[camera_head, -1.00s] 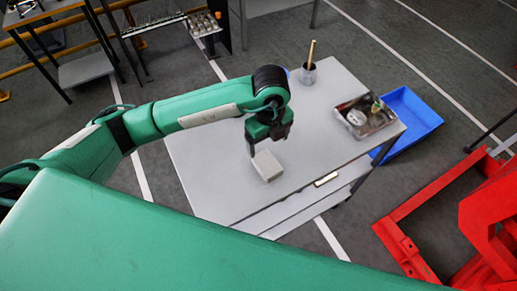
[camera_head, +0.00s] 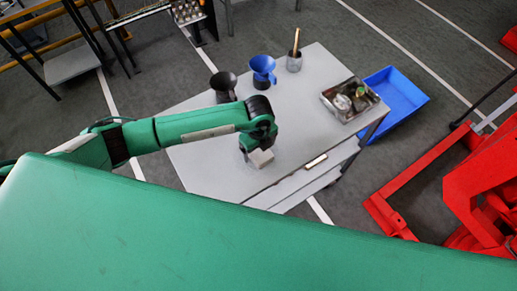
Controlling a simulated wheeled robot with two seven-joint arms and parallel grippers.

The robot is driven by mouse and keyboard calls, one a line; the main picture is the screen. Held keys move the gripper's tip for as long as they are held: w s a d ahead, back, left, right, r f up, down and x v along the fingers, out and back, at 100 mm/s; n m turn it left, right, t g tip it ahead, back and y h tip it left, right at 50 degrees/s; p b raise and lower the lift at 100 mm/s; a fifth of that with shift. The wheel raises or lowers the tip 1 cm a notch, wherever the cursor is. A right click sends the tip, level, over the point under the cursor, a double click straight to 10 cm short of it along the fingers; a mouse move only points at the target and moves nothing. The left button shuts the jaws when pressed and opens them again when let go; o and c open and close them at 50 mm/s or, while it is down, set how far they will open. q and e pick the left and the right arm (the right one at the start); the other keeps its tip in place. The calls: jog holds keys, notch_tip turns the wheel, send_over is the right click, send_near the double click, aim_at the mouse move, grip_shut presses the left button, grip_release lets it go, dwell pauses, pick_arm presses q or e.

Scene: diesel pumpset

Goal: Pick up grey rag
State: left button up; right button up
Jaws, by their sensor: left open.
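The grey rag (camera_head: 261,158) looks like a small, pale, folded block. It lies near the front edge of the grey cart top (camera_head: 205,170). My left gripper (camera_head: 249,153) points down right at the rag, at its far left side. It is open. Its fingertips are mostly hidden by the wrist and the rag, so I cannot tell whether they touch it. My right gripper does not show.
A black funnel (camera_head: 223,84), a blue funnel (camera_head: 262,70) and a metal cup with a stick (camera_head: 294,60) stand at the back. A metal tray of parts (camera_head: 348,101) is at the right.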

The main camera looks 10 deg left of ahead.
aim_at(258, 150)
pick_arm(q)
jog(key=shift+f, duration=0.85)
jog(key=c, duration=1.1)
jog(key=shift+o, duration=0.2)
jog(key=shift+r, duration=0.1)
notch_tip(258, 150, up, 20)
jog(key=b, duration=0.5)
jog(key=o, duration=0.4)
jog(key=c, duration=0.3)
